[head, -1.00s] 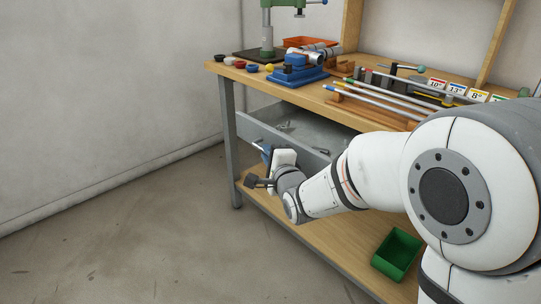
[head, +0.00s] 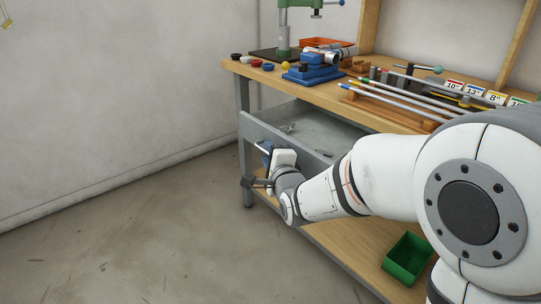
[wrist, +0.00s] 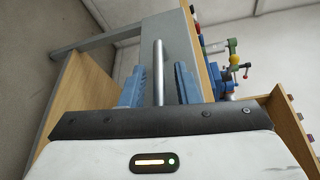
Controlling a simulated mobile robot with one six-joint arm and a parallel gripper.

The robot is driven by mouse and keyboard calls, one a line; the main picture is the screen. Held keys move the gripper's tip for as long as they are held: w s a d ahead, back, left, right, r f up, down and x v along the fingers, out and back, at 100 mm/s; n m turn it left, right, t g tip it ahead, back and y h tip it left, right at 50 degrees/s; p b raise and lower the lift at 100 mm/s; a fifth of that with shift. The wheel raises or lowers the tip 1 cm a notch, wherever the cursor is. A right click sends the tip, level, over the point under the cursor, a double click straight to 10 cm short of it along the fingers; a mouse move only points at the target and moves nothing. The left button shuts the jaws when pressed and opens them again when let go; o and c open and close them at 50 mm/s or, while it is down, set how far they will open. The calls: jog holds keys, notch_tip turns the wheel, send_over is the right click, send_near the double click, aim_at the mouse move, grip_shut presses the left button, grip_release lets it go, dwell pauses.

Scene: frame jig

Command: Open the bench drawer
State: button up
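The grey bench drawer (head: 300,138) stands pulled out below the bench top, and its inside shows, with small metal pieces at the back. My gripper (head: 264,158) is at the drawer front, near its left part. In the wrist view, the drawer's metal bar handle (wrist: 158,75) runs between the two blue fingers of my gripper (wrist: 161,82). In the head view, the gripper and wrist hide part of the drawer front.
The wooden bench top (head: 262,76) carries a blue vise (head: 312,74), a green press (head: 283,30) and several rods. A green bin (head: 407,258) sits on the lower shelf (head: 352,240). The floor (head: 130,240) left of the bench is clear.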

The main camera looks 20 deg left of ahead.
jog(key=shift+o, duration=0.2)
jog(key=p+v, duration=0.1)
jog(key=v, duration=0.6)
jog(key=shift+s+d, duration=0.25)
jog(key=shift+s, duration=0.1)
